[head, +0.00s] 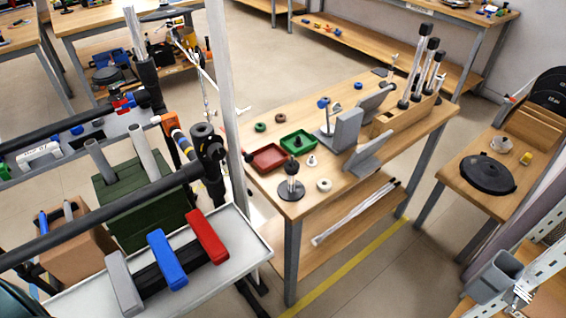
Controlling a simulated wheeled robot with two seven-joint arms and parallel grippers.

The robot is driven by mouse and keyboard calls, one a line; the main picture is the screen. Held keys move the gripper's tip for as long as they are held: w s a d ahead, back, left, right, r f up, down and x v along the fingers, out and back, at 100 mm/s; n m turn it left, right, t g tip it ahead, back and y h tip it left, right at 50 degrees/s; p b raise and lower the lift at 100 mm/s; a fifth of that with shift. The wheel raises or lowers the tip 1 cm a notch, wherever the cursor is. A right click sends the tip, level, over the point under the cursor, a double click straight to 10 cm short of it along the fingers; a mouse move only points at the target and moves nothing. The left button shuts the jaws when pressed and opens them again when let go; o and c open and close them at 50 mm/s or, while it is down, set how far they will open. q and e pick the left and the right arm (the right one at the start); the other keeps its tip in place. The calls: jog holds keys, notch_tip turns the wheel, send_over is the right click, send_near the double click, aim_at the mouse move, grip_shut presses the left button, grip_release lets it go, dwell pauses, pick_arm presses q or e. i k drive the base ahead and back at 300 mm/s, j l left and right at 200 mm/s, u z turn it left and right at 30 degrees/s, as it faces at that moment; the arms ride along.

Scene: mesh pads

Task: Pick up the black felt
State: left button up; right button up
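I cannot tell for certain which thing is the black felt. A flat black round piece (488,172) lies on the small wooden table at the right. Dark discs (548,99) stand upright in a wooden holder behind it, partly cut off by the right edge. Neither of my grippers shows in the head view, and nothing is seen being held.
A workbench (420,134) with red and green trays stands in the centre. A tool cart fills the left. Floor shows between bench and small table.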

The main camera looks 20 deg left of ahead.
aim_at(289, 171)
jog(key=i+l+u, duration=0.15)
jog(key=u, duration=0.15)
jog(key=i+l+u, duration=0.15)
jog(key=u, duration=0.2)
jog(key=i+l+u, duration=0.2)
jog(key=i, duration=0.4)
jog(key=k+j, duration=0.1)
